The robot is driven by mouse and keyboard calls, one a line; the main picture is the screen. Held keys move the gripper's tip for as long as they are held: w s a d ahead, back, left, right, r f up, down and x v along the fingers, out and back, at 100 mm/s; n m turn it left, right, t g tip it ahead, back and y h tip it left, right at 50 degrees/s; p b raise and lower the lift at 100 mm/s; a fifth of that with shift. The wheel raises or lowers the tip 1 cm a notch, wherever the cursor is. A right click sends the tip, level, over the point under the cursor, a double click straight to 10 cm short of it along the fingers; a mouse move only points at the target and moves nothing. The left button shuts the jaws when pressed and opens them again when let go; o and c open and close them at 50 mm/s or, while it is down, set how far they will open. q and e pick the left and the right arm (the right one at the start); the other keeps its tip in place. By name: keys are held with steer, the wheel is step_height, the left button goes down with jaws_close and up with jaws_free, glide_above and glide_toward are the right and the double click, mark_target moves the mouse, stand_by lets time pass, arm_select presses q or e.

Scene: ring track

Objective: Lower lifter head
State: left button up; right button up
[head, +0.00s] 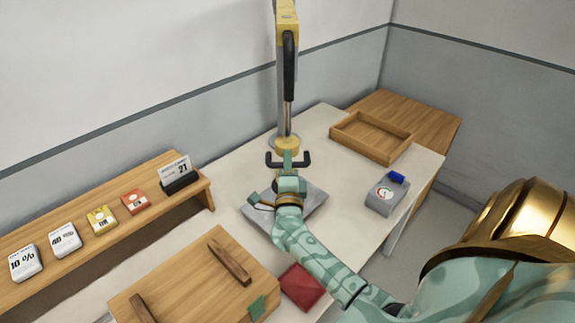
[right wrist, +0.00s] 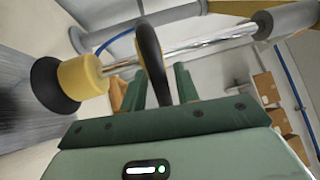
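The lifter stands at the back middle of the table in the head view. It has a yellow and grey column (head: 288,22), a chrome rod and a yellow lifter head (head: 287,146). A black handle bar (head: 305,160) sticks out at the head. My right gripper (head: 287,160) is at this bar. In the right wrist view the black bar (right wrist: 152,62) lies between my two green fingers, which look closed around it. The yellow head (right wrist: 83,77) with a black cup shows at left. A grey plate (head: 312,205) lies below, partly hidden by my wrist. My left gripper is out of view.
A wooden tray (head: 372,134) and a grey gauge box (head: 386,194) with a blue top stand to the right. A wooden board with handles (head: 190,285) and a red pad (head: 301,287) lie in front. A shelf (head: 122,216) with labelled blocks is at left.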

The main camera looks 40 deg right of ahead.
jaws_close()
step_height(320, 180, down, 8)
steer(key=b, duration=0.5)
steer(key=shift+r, duration=0.2)
steer(key=shift+o, duration=1.2)
jaws_free()
steer(key=shift+r, duration=0.1)
